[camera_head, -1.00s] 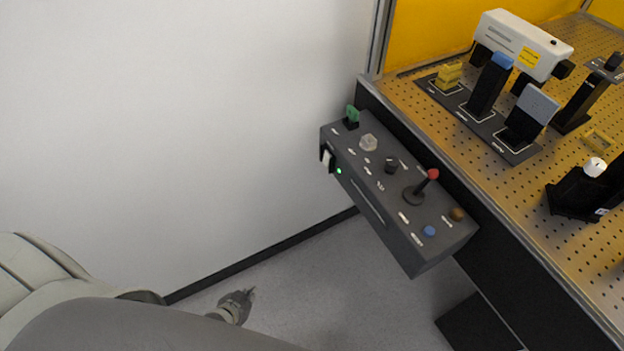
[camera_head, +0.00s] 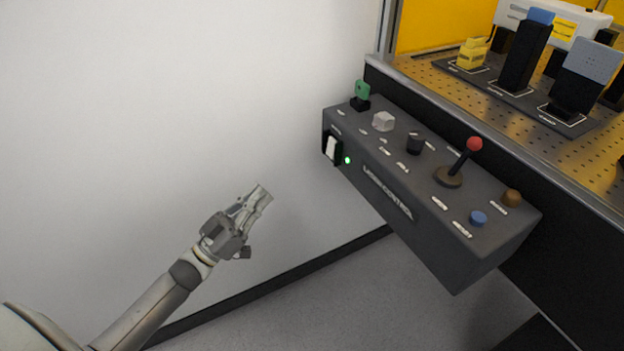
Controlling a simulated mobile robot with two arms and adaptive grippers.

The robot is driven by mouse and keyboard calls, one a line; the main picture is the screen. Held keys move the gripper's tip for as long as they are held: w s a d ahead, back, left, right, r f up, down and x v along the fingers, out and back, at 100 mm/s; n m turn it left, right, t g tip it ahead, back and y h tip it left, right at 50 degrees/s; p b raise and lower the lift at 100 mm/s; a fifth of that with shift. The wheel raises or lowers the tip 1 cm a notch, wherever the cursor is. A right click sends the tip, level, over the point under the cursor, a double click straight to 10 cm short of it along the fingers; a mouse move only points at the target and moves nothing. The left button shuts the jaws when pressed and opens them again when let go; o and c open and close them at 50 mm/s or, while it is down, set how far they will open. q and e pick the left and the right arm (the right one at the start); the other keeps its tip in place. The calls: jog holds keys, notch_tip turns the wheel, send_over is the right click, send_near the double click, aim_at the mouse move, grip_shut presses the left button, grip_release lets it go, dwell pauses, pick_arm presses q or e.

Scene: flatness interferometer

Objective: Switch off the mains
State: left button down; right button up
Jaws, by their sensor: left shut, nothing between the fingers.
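A dark grey laser control box (camera_head: 385,212) is mounted on the front of the optical bench. A white rocker switch (camera_head: 331,148) in a black frame sits at the left end of its front face. A small green light (camera_head: 347,160) glows just right of the switch. My left gripper (camera_head: 262,194) is shut and empty, in the air to the left of the box and lower than the switch, clearly apart from it. Its fingers point up and to the right. My right gripper does not show.
The box top carries a green key (camera_head: 362,90), a clear knob (camera_head: 383,121), a black knob (camera_head: 415,142), a red-tipped joystick (camera_head: 473,145), a blue button (camera_head: 478,218) and a brown button (camera_head: 512,197). The perforated bench (camera_head: 440,78) holds optics mounts. Free space lies before the white wall (camera_head: 180,90).

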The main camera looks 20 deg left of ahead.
aim_at(332, 148)
pick_arm(q)
jog(key=r+m+h, duration=0.1)
jog(key=s+d+r+m+g+h+b, duration=0.1)
jog(key=h, duration=0.1)
jog(key=s+d+r+m+h+b, duration=0.1)
jog(key=r+h, duration=0.1)
jog(key=shift+s, duration=0.25)
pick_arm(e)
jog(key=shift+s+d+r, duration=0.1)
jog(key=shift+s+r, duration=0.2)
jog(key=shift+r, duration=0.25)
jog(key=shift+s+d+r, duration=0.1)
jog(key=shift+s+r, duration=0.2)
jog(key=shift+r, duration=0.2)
pick_arm(q)
jog(key=shift+d, duration=0.1)
jog(key=w+d+r, duration=0.5)
jog(key=w+d, duration=0.2)
jog(key=w, duration=0.2)
jog(key=shift+d+b, duration=0.35)
jog(key=shift+b, duration=0.05)
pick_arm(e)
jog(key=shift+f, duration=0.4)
pick_arm(q)
jog(key=shift+w, duration=0.1)
